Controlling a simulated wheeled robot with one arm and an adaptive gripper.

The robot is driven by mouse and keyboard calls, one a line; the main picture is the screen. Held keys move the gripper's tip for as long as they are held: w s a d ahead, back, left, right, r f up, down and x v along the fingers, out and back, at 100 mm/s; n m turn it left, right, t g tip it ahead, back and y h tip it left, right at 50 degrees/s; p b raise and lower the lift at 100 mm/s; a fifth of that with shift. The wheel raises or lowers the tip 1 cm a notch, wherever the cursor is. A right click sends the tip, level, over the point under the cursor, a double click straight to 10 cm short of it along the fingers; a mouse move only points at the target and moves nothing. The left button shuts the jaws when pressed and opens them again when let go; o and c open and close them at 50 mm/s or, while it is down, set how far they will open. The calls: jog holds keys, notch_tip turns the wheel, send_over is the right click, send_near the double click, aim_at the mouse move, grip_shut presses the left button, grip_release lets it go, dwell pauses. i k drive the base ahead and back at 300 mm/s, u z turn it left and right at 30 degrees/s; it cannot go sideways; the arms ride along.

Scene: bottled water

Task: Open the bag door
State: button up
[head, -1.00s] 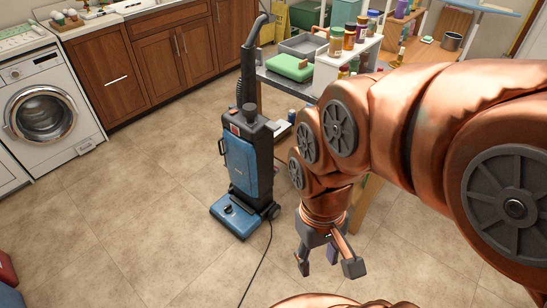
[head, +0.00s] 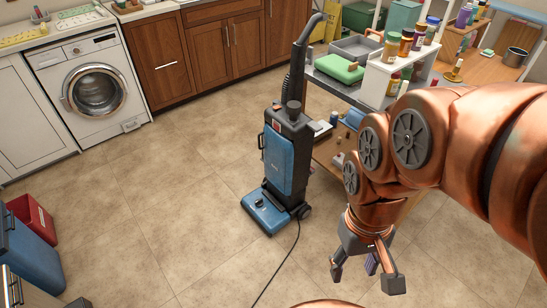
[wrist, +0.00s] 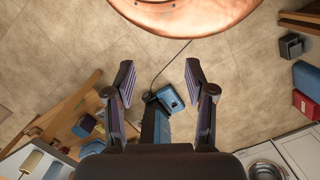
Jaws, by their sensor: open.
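An upright vacuum cleaner (head: 290,118) stands on the tiled floor near the middle of the head view. Its blue front panel, the bag door (head: 284,160), faces the lower left and looks closed. The blue floor head (head: 267,210) is below it. My gripper (head: 365,278) is open and empty, pointing down to the right of the vacuum and apart from it. In the wrist view, my open gripper (wrist: 160,70) has nothing between its fingers. The vacuum's blue floor head (wrist: 170,98) shows beyond them, with its upper part hidden by the gripper body.
A shelf unit with a white rack (head: 398,75) of jars stands right behind the vacuum. A washing machine (head: 93,88) and wooden cabinets (head: 168,65) line the back. Blue (head: 30,255) and red (head: 35,220) bins stand at left. A cord (head: 280,268) crosses otherwise free floor.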

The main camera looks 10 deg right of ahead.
aim_at(279, 150)
jog(key=u, duration=0.85)
jog(key=i, duration=1.2)
jog(key=z, duration=0.3)
